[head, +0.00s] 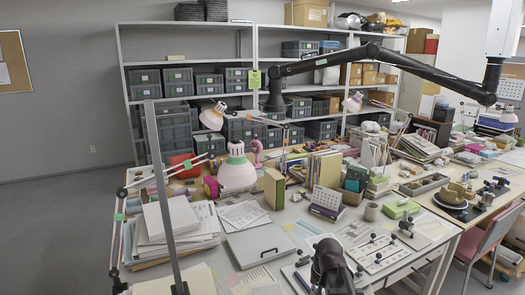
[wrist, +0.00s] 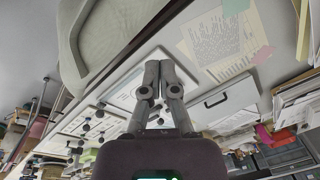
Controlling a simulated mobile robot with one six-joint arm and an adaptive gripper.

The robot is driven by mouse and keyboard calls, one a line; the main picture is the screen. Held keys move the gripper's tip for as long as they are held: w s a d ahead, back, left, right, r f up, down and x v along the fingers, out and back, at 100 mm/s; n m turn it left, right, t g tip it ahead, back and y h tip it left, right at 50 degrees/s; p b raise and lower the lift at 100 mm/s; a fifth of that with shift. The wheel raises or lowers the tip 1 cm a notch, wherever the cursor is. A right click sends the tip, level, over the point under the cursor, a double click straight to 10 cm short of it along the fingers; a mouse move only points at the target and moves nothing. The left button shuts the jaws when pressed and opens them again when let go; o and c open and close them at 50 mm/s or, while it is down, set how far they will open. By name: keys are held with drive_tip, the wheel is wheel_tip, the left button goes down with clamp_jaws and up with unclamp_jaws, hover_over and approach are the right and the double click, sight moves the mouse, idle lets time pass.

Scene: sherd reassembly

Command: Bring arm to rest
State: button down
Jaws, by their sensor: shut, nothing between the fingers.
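My gripper (wrist: 152,68) shows in the wrist view with its two dark fingers side by side and shut, nothing between them. It is above the worktable (head: 255,217), over a pale board (wrist: 122,86) in the picture. A closed grey case (wrist: 222,103) lies to the right of the fingers in that view. In the head view the case (head: 258,244) lies on the table left of the bottom middle. The fingertips cannot be made out in the head view.
A black jointed boom (head: 400,61) spans the upper head view. Lamps (head: 238,172), paper stacks (head: 172,218) and books (head: 323,169) crowd the table. A white board with black knobs (head: 380,255) lies at the front. A pink chair (head: 492,232) stands at the right.

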drive_tip(key=s+n+h, duration=0.1)
drive_tip(key=s+n, duration=0.1)
drive_tip(key=s, duration=0.7)
drive_tip(key=shift+s+g, duration=0.2)
drive_tip(key=shift+g, duration=0.2)
drive_tip(key=shift+f, duration=0.1)
idle(0.4)
drive_tip(key=c, duration=1.4)
unclamp_jaws()
